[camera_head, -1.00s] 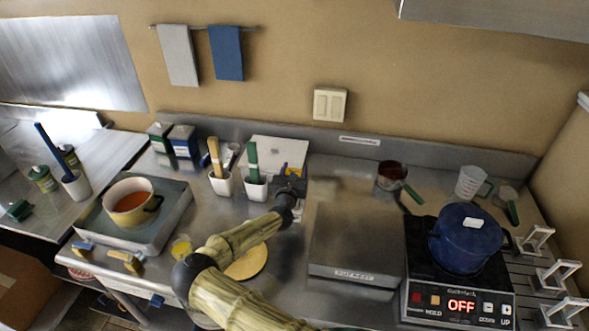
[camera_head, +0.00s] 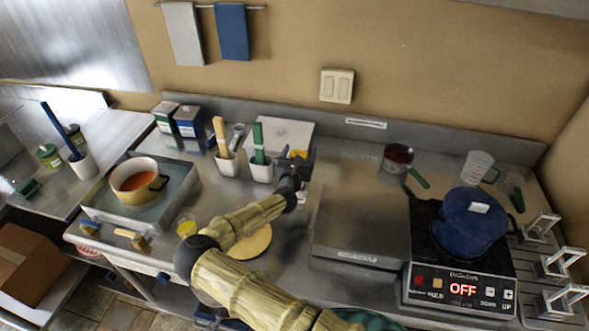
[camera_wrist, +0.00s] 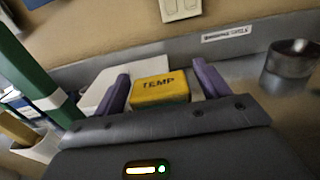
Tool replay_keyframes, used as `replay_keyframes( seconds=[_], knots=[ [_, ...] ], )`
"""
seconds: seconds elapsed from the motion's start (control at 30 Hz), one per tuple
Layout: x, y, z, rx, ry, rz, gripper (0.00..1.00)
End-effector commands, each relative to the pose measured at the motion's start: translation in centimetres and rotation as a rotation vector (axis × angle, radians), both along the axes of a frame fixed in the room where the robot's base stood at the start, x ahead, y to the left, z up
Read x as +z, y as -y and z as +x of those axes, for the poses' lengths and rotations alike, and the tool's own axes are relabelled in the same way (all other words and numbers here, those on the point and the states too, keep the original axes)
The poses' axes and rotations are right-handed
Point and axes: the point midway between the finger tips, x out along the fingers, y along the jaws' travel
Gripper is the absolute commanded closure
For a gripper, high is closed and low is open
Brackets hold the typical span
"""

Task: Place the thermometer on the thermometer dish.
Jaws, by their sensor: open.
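The thermometer appears to be a yellow block lettered TEMP (camera_wrist: 160,89). In the wrist view it lies just beyond and between my open purple fingers, with gaps at both sides. In the head view, a bit of its yellow (camera_head: 298,153) shows beside my gripper (camera_head: 303,162), which hides part of it. My gripper also shows in the wrist view (camera_wrist: 160,72), open and holding nothing. A white flat board or tray (camera_head: 281,132) is behind the block. I cannot tell for sure which thing is the thermometer dish; a small yellow dish (camera_head: 186,226) sits at the front left.
A round tan board (camera_head: 252,243) lies below my arm. A blue pot (camera_head: 467,224) sits on the hot plate. A red-brown pan (camera_head: 397,158) stands at the back.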

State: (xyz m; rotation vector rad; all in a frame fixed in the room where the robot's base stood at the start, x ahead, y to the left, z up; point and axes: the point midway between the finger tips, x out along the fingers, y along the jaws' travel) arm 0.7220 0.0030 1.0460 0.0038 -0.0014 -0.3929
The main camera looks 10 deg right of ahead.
Motion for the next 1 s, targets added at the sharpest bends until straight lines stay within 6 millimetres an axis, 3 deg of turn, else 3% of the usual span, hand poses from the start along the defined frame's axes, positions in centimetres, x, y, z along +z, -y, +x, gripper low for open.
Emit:
replay_keyframes(
  seconds=[0.6, 1.0],
  knots=[
    [-0.3, -3.9, -9.3, 0.001, -0.002, -0.001, 0.26],
    [-0.1, -4.3, -10.3, 0.000, -0.001, 0.000, 0.26]
  ],
)
